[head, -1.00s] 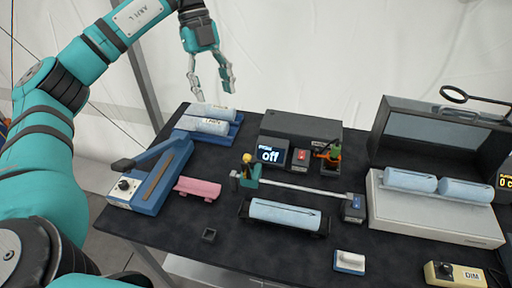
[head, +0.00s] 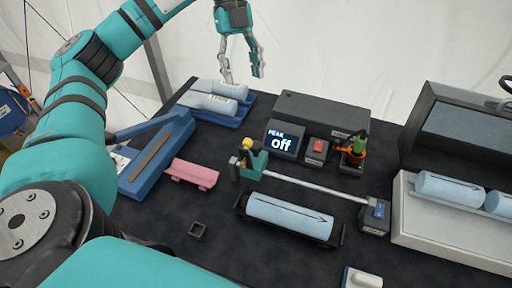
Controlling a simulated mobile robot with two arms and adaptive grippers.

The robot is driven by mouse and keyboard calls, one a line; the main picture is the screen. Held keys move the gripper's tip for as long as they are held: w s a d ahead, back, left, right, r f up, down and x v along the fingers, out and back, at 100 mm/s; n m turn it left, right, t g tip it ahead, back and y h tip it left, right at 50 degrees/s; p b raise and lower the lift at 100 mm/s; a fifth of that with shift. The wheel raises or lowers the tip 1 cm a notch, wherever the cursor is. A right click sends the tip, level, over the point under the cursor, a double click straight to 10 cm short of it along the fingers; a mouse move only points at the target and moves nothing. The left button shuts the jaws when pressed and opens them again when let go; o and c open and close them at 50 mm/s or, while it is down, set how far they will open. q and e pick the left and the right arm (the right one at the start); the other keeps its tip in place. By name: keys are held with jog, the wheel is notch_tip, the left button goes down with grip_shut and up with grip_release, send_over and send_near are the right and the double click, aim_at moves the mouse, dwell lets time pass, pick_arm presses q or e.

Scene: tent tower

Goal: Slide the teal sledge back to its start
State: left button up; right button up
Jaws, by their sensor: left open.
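The teal sledge (head: 254,163) sits at the left end of a thin pale rail (head: 312,188), with a yellow knob on its top. A dark block with a blue face (head: 375,214) stands at the rail's right end. A pale blue cylinder with an arrow line (head: 290,218) lies in a dark cradle just in front of the rail. My left gripper (head: 242,80) is open and empty, pointing down, high above the back of the table and apart from the sledge. My right gripper is not in view.
A display reading "off" (head: 284,141) and a red-switch box (head: 318,149) stand behind the rail. Blue cylinders (head: 217,97) lie in a tray at back left. A pale box (head: 450,233) stands right.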

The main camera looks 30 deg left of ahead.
pick_arm(q)
jog(key=p, duration=0.3)
send_near(256, 144)
jog(key=x, duration=0.9)
jog(key=shift+s, duration=0.1)
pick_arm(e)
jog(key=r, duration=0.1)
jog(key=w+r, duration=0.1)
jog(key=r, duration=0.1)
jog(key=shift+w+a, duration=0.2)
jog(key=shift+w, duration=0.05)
pick_arm(q)
grip_shut()
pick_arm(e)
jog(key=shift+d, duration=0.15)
